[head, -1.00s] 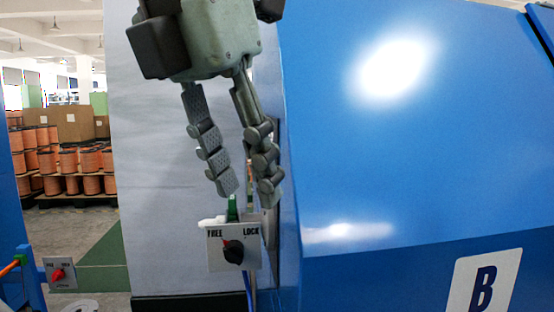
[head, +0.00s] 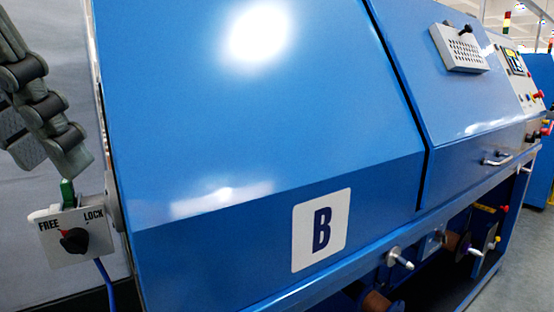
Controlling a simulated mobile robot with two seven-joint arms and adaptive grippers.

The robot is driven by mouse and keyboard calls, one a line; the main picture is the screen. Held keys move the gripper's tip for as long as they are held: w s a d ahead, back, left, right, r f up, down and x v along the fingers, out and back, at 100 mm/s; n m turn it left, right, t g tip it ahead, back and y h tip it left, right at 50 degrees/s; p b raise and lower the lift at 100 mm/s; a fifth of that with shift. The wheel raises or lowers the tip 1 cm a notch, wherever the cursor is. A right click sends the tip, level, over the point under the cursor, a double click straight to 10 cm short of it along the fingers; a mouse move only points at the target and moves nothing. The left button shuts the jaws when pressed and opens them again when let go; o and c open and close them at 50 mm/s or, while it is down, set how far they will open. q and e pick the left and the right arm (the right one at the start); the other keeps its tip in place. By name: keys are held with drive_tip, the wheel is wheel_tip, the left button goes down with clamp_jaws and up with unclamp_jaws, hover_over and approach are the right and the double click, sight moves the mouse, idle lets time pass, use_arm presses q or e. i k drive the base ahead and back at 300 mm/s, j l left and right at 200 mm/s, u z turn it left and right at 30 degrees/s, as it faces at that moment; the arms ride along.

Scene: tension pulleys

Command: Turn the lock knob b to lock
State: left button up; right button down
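The black lock knob (head: 74,241) sits on a small light grey plate (head: 98,243) at the lower left, marked FREE and LOCK. Its red mark points up and left, toward FREE. A green part (head: 67,193) stands on top of the plate. My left gripper (head: 50,160) is at the left edge, partly cut off by the frame. Its fingers are apart and empty, just above the plate and the green part, and not touching the knob. My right gripper is not in view.
A large blue machine (head: 240,120) with a white B sign (head: 321,230) fills the middle, right beside the knob plate. Handles (head: 399,258) stick out along its lower front. A blue cable (head: 105,285) hangs below the plate. Open floor (head: 520,265) shows at the lower right.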

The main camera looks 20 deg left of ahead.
sight(75, 241)
drive_tip(key=k, duration=1.5)
